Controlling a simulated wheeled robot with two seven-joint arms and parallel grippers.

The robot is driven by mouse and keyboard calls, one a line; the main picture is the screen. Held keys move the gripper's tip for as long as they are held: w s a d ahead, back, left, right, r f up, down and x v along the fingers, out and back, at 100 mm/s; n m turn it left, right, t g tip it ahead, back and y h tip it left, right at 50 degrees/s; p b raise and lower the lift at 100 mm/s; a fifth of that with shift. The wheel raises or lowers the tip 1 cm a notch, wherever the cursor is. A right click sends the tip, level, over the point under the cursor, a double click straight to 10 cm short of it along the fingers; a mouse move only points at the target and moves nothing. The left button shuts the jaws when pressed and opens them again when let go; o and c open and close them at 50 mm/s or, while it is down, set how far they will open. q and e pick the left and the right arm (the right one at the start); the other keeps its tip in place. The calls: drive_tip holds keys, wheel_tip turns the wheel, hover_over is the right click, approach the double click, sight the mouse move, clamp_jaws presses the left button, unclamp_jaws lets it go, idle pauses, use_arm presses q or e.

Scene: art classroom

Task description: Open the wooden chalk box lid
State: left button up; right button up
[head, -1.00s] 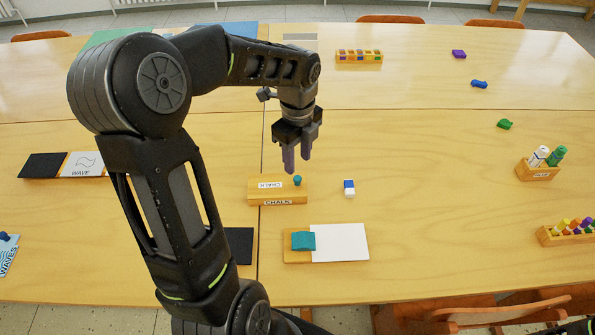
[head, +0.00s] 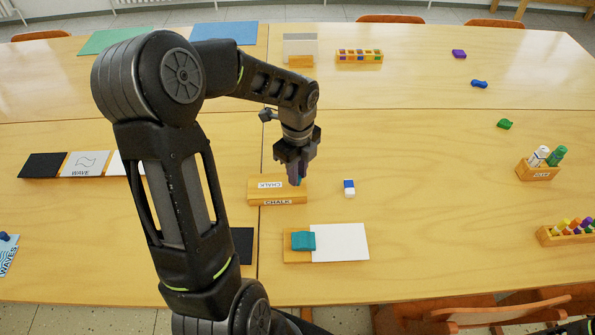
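The wooden chalk box (head: 277,200) stands on the table near the middle, with "CHALK" labels on its front and on its lid (head: 265,184). The lid lies flat on the box. My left gripper (head: 297,181) points down at the right part of the lid, its fingertips at the small teal knob, which they mostly hide. I cannot tell whether the fingers are apart from the knob or closed on it. My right gripper is not in view.
A blue and white eraser (head: 349,187) lies just right of the box. A wooden tray with a teal cloth (head: 303,241) and a white sheet (head: 340,242) lies in front. Marker holders (head: 538,173) stand at the right. The table between is clear.

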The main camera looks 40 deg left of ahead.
use_arm(q)
clamp_jaws()
idle(0.9)
